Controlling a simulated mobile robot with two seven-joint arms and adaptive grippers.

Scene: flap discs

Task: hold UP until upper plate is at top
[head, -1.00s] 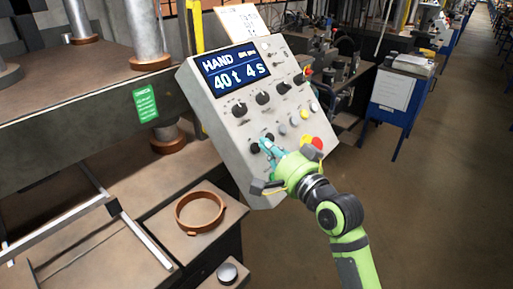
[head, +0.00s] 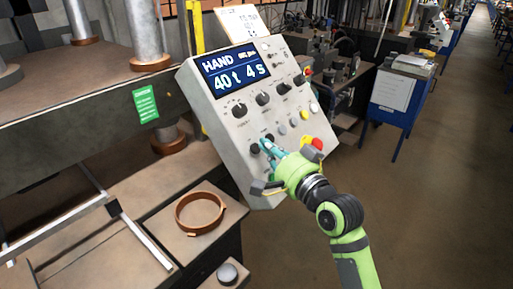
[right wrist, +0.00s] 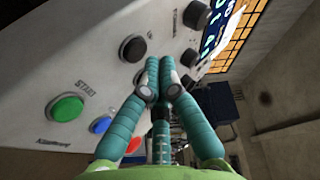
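The press plate (head: 60,150), a thick dark slab with a green label, is at the left in the head view, with steel columns (head: 148,28) rising above it. The grey control panel (head: 228,130) stands in the middle; its screen (head: 232,70) reads HAND, 40 t, 4 s. My right gripper (head: 265,143) is at the panel's lower black buttons (head: 255,148). Its teal fingertips are together with nothing between them, also in the right wrist view (right wrist: 162,62), beside a black button (right wrist: 133,48). Whether they press a button cannot be told. My left gripper is not in view.
A red-and-yellow stop button (head: 314,144) is right of my fingers. A green START button (right wrist: 67,108) shows in the right wrist view. A brown ring (head: 200,212) lies on a side surface below the plate. A blue cabinet (head: 396,95) stands behind; the right aisle is open.

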